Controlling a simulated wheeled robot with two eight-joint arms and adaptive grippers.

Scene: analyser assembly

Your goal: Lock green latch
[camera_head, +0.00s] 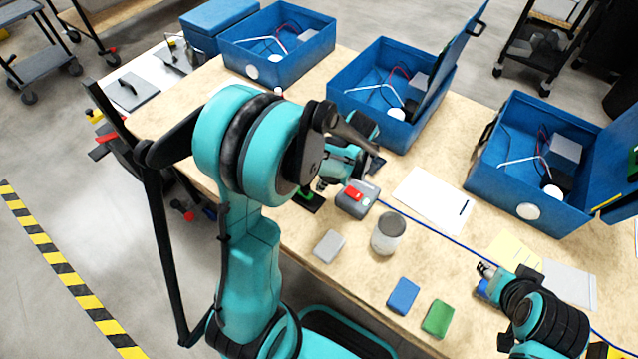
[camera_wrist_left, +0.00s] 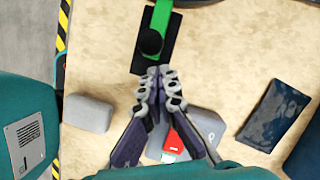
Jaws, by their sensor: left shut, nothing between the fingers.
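The green latch (camera_wrist_left: 162,18) is a green bar with a round black knob (camera_wrist_left: 150,42) on a black base (camera_wrist_left: 171,35), at the top of the left wrist view. In the head view the latch (camera_head: 307,194) shows partly, behind my left arm. My left gripper (camera_wrist_left: 156,72) is shut and empty, its fingertips just below the knob in the wrist view; I cannot tell whether they touch the base. In the head view my left gripper (camera_head: 322,185) is beside the latch. My right gripper (camera_head: 486,270) is low at the right, by a small blue object; its fingers are too small to read.
A grey box with a red switch (camera_head: 356,196) stands right of the latch, with a blue cable running right. A grey block (camera_head: 329,246), a jar (camera_head: 388,234), a blue block (camera_head: 403,296) and a green block (camera_head: 438,319) lie nearby. Blue cases (camera_head: 372,112) line the back.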

